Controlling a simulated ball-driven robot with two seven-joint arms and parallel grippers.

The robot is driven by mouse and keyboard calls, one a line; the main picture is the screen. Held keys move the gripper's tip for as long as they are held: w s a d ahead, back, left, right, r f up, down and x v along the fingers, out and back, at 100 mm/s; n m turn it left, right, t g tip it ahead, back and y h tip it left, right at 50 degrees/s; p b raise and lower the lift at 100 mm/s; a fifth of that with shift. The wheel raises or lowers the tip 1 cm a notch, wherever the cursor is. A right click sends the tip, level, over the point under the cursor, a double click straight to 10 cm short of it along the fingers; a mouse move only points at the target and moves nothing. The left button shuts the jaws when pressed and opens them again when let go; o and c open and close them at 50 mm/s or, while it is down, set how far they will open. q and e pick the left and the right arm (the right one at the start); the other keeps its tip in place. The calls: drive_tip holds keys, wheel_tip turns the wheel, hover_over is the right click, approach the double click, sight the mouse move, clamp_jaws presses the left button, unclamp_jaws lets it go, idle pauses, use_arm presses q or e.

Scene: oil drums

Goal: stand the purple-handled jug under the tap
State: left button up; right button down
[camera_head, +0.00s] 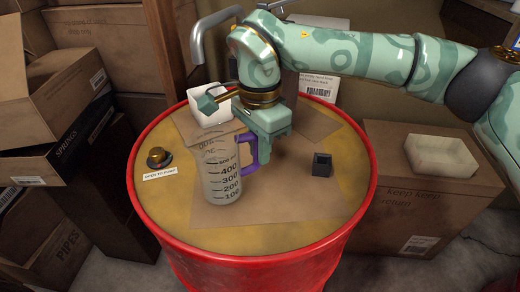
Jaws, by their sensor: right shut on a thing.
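The jug (220,177) is clear, with black measuring marks and a purple handle (250,158) on its right side. It is over the front middle of the red drum's yellowish top, looking nearly upright. I cannot tell whether its base touches the drum top. My right gripper (262,142) is shut on the purple handle; its fingertips are partly hidden by its own body. A grey metal tap (198,48) with a bent spout rises behind the drum top, up and left of the jug. The jug stands in front of the spout, apart from it. My left gripper is not in view.
On the red drum (290,238) are a brass knob (158,157) labelled "open to pump", a white container (210,104) and a small dark block (321,165). Cardboard boxes (60,160) crowd the left. A box with a white tray (428,156) stands right. The drum's front is clear.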

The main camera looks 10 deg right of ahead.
drive_tip(key=shift+f, duration=0.5)
idle(0.3)
drive_tip(key=c, duration=1.3)
unclamp_jaws()
